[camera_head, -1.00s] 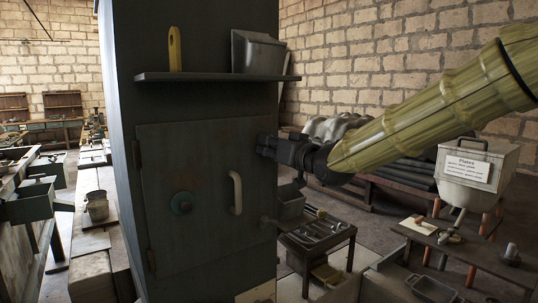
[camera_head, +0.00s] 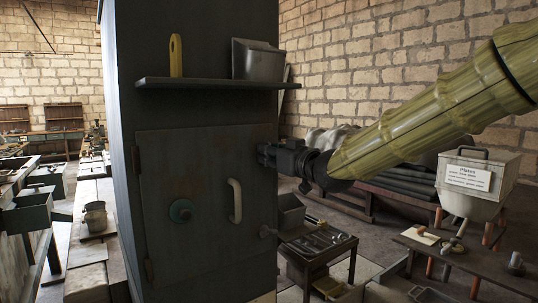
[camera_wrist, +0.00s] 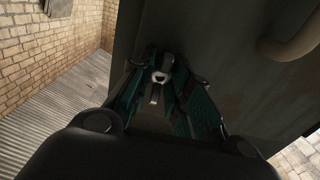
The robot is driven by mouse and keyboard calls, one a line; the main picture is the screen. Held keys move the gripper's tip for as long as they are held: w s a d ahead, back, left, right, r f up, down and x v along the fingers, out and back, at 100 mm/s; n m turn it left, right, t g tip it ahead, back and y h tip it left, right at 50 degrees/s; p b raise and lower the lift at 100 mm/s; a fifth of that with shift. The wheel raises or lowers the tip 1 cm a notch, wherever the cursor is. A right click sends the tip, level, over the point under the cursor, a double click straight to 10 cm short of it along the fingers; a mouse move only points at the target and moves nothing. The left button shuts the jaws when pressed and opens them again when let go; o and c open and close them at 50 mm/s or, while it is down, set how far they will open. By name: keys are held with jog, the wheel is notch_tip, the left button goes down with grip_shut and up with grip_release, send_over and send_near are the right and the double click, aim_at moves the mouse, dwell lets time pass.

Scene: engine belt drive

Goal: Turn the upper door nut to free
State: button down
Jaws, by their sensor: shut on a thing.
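The upper door nut (camera_wrist: 160,77) is a small pale metal nut seen end-on between my fingers in the wrist view. My gripper (camera_wrist: 160,85) is shut on it, with teal finger pads on either side. In the head view, my gripper (camera_head: 264,153) reaches from the right to the upper right edge of the grey cabinet door (camera_head: 190,160) and hides the nut there. The door lies flat in the cabinet front. A lower fastener (camera_head: 266,231) sticks out at the door's lower right edge, clear of my gripper.
A shelf (camera_head: 215,84) with a yellow item and a metal bin juts out above. A small tool table (camera_head: 318,243) stands right of the cabinet, below my arm.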

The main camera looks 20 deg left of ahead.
jog(key=c, duration=1.3)
grip_release()
jog(key=shift+d, duration=0.1)
jog(key=v, duration=1.1)
jog(key=shift+s+d, duration=0.25)
jog(key=shift+d, duration=0.1)
